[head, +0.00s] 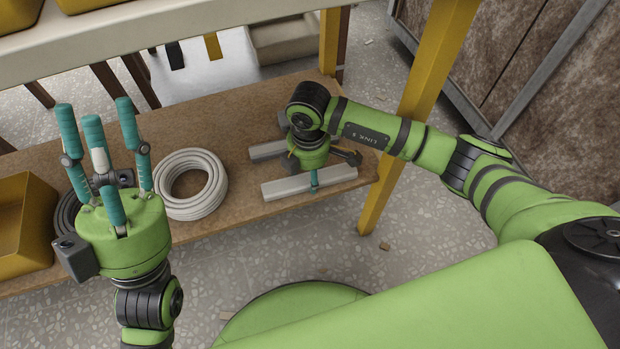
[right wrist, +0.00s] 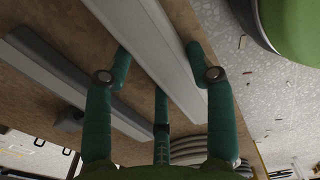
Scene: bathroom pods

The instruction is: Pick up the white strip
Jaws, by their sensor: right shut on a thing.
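The white strip (head: 283,188) lies along the front right part of the brown lower shelf in the head view. It also shows in the right wrist view (right wrist: 150,40), running diagonally between the teal fingers. My right gripper (head: 314,178) points down over the strip, shut on it, with fingers on both sides (right wrist: 158,52). In the head view its body hides part of the strip. Whether the strip is lifted off the shelf, I cannot tell. My left gripper (head: 95,118) is at the left, its teal fingers pointing up, spread open and empty.
A second, greyer strip (head: 266,150) lies just behind the white one. A coiled white hose (head: 190,184) lies left of them, with a yellow bin (head: 25,222) at the far left. A yellow table leg (head: 383,190) stands close right of the strip.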

